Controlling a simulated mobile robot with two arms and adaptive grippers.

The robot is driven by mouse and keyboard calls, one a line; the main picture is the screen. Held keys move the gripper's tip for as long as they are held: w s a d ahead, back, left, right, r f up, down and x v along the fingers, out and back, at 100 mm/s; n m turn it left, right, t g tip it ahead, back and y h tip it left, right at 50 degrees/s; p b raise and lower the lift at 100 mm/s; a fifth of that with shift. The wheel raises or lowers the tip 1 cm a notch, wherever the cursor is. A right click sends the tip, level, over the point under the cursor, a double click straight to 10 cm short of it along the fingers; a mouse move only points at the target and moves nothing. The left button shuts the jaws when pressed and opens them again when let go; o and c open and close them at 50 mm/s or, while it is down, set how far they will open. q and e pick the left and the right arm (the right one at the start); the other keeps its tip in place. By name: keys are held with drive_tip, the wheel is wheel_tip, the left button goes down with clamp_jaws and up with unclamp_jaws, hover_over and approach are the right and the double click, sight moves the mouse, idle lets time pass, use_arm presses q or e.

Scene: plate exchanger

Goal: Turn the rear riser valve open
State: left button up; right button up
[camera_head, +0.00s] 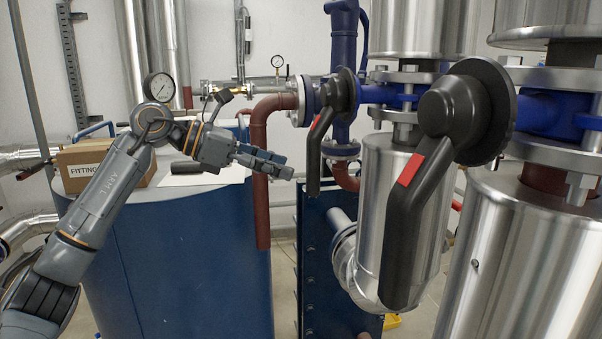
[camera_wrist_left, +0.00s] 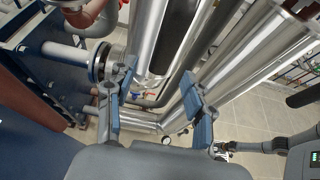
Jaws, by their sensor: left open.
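Two valves with dark lever handles show in the head view. The farther, smaller valve (camera_head: 340,92), which I take as the rear riser valve, has its lever (camera_head: 314,158) hanging down, with a red mark near the top. The nearer, larger valve (camera_head: 465,112) also has its lever (camera_head: 400,235) hanging down, slightly slanted. My left gripper (camera_head: 286,165) is just left of the smaller lever, apart from it. In the left wrist view its fingers (camera_wrist_left: 158,100) are spread and empty. A dark bar (camera_wrist_left: 177,38) shows beyond them; I cannot tell which lever it is.
Large silver risers (camera_head: 395,215) and blue pipework stand at the right. A blue tank (camera_head: 185,260) with a cardboard box (camera_head: 107,165) on top stands below my left arm. A red-brown pipe (camera_head: 260,185) runs down behind the gripper.

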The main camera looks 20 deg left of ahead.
use_arm(q)
drive_tip(key=shift+v, duration=2.15)
